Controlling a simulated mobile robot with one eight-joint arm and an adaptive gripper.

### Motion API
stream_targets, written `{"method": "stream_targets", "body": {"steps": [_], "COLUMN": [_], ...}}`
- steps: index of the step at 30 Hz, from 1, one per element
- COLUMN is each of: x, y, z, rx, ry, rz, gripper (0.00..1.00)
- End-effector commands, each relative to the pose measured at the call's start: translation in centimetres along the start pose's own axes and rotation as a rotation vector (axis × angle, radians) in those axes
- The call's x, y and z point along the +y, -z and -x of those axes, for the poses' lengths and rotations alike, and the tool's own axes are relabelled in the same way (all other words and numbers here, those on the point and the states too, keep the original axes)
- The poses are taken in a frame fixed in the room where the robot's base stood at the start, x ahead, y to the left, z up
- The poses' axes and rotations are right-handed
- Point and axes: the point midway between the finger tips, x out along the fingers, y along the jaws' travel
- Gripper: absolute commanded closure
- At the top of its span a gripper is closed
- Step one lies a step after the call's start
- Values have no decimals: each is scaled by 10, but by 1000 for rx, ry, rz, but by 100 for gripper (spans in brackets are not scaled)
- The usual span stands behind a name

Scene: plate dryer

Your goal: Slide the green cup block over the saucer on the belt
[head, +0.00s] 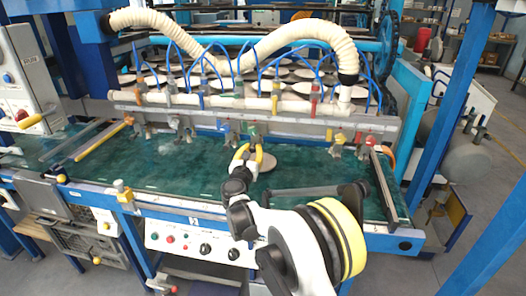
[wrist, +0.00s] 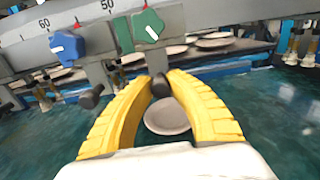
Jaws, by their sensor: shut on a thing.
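The green cup block (wrist: 148,27) hangs on the ruled rail; it also shows in the head view (head: 253,130). My gripper (wrist: 160,85) has its yellow fingers closed around the dark stem under this block. In the head view, my gripper (head: 250,152) reaches up to the rail from the front. The pale round saucer (wrist: 168,117) lies on the green belt below and beyond the fingers, its edges partly hidden by them. In the head view, the saucer (head: 268,163) shows just right of my fingers. I cannot tell exactly how the block lines up above it.
The rail (head: 200,108) crosses above the green belt (head: 320,165) and carries several other blocks. A blue block (wrist: 67,46) is left of the green one. A yellow block (head: 340,137) is to the right. Many plates lie behind the rail, under white hoses.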

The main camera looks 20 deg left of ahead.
Motion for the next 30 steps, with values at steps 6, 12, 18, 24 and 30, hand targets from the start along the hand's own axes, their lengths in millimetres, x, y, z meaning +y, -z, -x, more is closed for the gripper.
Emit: {"method": "stream_targets", "body": {"steps": [6,12,18,24,30], "x": [0,0,0,1,1], "y": [0,0,0,0,0], "z": [0,0,0,19,64], "rx": [1,1,0,0,0], "ry": [-1,-1,0,-2,-2], "rz": [-1,-1,-1,-1,-1], "gripper": [100,55,55,55,55]}}
